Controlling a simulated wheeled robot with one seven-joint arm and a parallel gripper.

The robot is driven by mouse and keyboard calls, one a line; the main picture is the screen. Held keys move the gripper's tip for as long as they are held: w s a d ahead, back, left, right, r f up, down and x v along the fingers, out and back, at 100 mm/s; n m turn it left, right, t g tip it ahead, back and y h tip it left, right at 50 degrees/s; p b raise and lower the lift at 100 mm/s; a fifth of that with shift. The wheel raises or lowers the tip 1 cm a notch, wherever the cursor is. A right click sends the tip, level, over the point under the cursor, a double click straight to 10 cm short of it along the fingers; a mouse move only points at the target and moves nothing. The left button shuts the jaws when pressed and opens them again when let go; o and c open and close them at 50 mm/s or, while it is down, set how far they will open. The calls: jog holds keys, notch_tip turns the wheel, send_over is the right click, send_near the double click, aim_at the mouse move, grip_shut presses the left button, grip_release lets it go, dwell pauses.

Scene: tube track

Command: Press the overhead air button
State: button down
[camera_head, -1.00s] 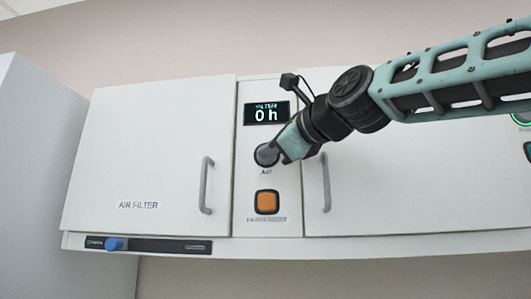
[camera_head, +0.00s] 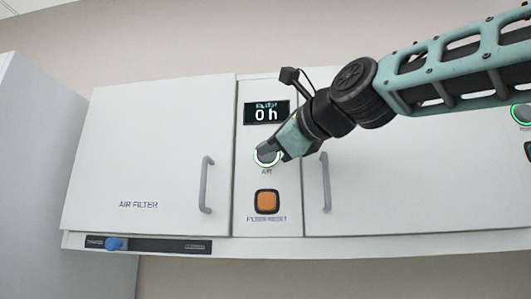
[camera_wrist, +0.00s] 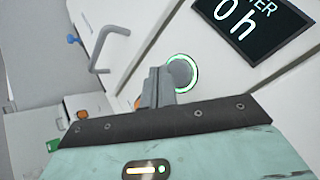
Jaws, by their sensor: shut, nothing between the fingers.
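The air button (camera_head: 262,160) is a round grey button with a ring lit green, on the middle panel of the overhead cabinet, marked "AIR" below. In the wrist view the same button (camera_wrist: 181,73) shows its green ring, partly covered by my fingers. My gripper (camera_head: 271,150) is shut with nothing held, its fingertips at the button in the head view. In the wrist view the shut fingers (camera_wrist: 160,84) overlap the button's left side. Whether the tips touch it I cannot tell.
A display (camera_head: 267,113) reading "0 h" sits above the button and an orange square button (camera_head: 266,201) below it. Door handles (camera_head: 206,185) stand out on both sides. A blue slider knob (camera_head: 114,243) is at the lower left. Another green-ringed button (camera_head: 521,115) is at the right edge.

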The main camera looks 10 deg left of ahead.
jog(key=s+p, duration=0.1)
jog(key=s, duration=0.5)
jog(key=shift+d, duration=0.2)
dwell(0.7)
jog(key=s+d+f+n+g+h+b, duration=0.15)
jog(key=f+n, duration=0.25)
jog(key=f, duration=0.8)
jog(key=s+d+f+n+g+h+b, duration=0.1)
jog(key=d+f+n+g+h+b, duration=0.2)
jog(key=f, duration=1)
jog(key=s+d+f+n+g+h+b, duration=0.15)
jog(key=f+n, duration=0.35)
jog(key=f, duration=0.7)
jog(key=s+d+f+n+g+h+b, duration=0.1)
jog(key=s+d+f+n, duration=0.5)
jog(key=f, duration=0.7)
jog(key=s+d+f+n+g+h+b, duration=0.2)
jog(key=s+d+f+n+g+h, duration=0.2)
jog(key=s+d+f, duration=0.6)
notch_tip(320, 180, down, 3)
jog(key=shift+d+n+h, duration=0.15)
jog(key=shift+n+h, duration=0.55)
jog(key=shift+n, duration=0.4)
jog(key=shift+s, duration=0.1)
